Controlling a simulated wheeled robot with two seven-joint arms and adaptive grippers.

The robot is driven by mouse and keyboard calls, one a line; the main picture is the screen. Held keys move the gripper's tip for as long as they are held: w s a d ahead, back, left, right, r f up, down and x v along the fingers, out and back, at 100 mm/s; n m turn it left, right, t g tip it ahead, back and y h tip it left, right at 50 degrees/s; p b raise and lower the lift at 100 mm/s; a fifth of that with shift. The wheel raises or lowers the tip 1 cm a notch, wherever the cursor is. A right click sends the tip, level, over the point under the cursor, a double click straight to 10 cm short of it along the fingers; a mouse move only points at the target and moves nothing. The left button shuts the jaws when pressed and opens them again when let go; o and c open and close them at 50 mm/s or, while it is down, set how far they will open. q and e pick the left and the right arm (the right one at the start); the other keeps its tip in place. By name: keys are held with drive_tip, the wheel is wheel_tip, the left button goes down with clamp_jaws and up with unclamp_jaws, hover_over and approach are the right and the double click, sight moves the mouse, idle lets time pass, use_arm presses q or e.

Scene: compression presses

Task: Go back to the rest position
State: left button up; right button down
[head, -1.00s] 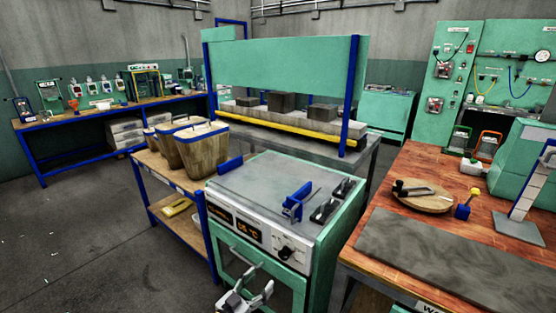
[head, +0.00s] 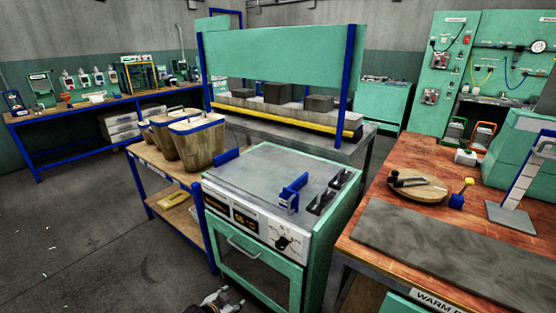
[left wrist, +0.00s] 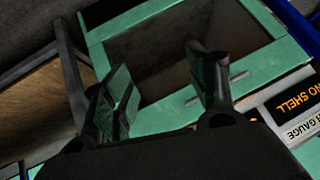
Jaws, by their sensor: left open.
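My left gripper (head: 220,299) shows at the bottom edge of the head view, low in front of the green press cabinet (head: 255,282), mostly cut off by the frame. In the left wrist view its two fingers (left wrist: 165,88) stand apart with nothing between them. Behind them are the cabinet's green door frame and dark window, with a label panel at the right. My right gripper is not in view.
The cabinet top holds blue brackets (head: 294,191). Wooden buckets (head: 197,141) stand on a shelf cart at left. A wooden table (head: 400,228) with a grey mat is at right. Open floor (head: 80,240) lies at left.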

use_arm(q)
drive_tip(key=s+a+f+n+g+y, duration=0.35)
drive_tip(key=s+a+f, duration=0.25)
drive_tip(key=s, duration=0.2)
drive_tip(key=s+d+f+n+g, duration=0.1)
drive_tip(key=s+f, duration=0.3)
drive_tip(key=s, duration=0.4)
drive_tip(key=s+d+f+g+h+p, duration=0.1)
drive_tip(key=s+f, duration=0.3)
drive_tip(key=s, duration=0.4)
drive_tip(key=shift+s+d+f+n+g, duration=0.2)
drive_tip(key=shift+d+f+n+g, duration=0.2)
drive_tip(key=shift+d+g, duration=0.2)
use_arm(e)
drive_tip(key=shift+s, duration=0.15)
use_arm(q)
drive_tip(key=shift+s+a+f+h+p, duration=0.15)
drive_tip(key=shift+h+p, duration=0.1)
drive_tip(key=shift+p, duration=0.2)
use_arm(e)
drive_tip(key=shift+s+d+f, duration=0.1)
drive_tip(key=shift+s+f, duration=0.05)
